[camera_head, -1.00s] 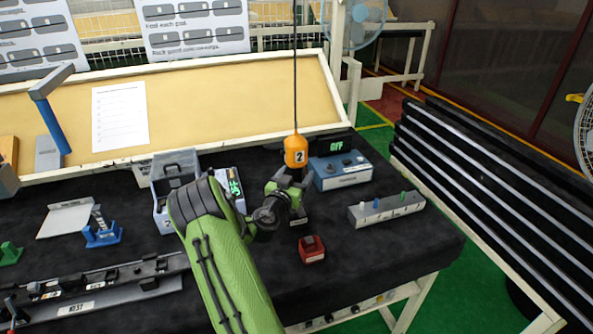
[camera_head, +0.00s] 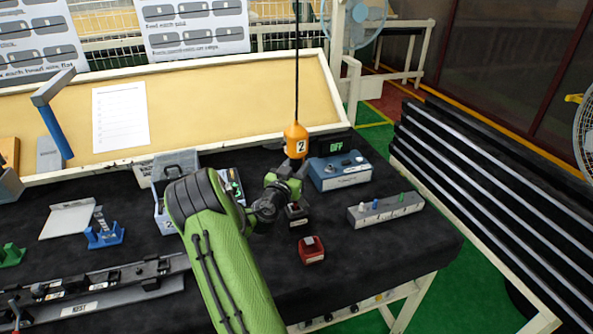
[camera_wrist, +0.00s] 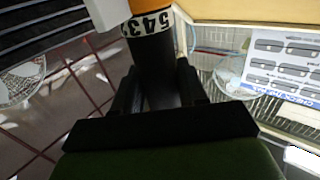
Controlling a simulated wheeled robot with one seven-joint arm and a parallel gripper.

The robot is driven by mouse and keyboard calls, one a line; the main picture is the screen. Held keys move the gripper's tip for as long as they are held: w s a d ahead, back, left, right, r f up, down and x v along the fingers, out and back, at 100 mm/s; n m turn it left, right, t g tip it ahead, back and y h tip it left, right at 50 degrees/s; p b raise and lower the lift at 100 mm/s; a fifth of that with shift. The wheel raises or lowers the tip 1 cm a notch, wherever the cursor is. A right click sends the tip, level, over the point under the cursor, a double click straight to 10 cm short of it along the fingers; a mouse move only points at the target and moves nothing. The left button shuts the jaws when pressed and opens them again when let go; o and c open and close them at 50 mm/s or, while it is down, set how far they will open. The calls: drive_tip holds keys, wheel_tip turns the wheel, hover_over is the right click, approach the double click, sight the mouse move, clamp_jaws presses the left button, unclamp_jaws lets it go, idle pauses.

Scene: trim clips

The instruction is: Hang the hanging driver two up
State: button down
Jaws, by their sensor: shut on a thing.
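The hanging driver two (camera_head: 295,140) has an orange body with a "2" label and hangs upright from a dark cord above the table. My gripper (camera_head: 290,178) is just below the orange body, shut on the driver's dark lower part. In the wrist view the dark shaft (camera_wrist: 158,75) stands between my fingers, with the orange body and a white number band (camera_wrist: 150,24) beyond. The fingertips are partly hidden by the shaft and the wrist.
A blue-grey box (camera_head: 340,170) with a display reading OFF stands right of my gripper. A red block (camera_head: 311,251) and a dark block (camera_head: 296,214) lie below it. A grey rack with pegs (camera_head: 386,210) stands to the right. A bin (camera_head: 172,167) stands left.

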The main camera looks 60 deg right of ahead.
wheel_tip(320, 180, up, 25)
drive_tip(key=p, duration=1.2)
drive_tip(key=shift+a+p, duration=0.15)
drive_tip(key=shift+p, duration=0.2)
drive_tip(key=shift+f+b, duration=0.55)
drive_tip(key=shift+b, duration=0.45)
drive_tip(key=shift+s+a+f+b, duration=0.1)
drive_tip(key=shift+b, duration=0.5)
wheel_tip(320, 180, up, 2)
drive_tip(key=shift+r+p, duration=0.2)
drive_tip(key=shift+p, duration=0.35)
drive_tip(key=c, duration=0.5)
unclamp_jaws()
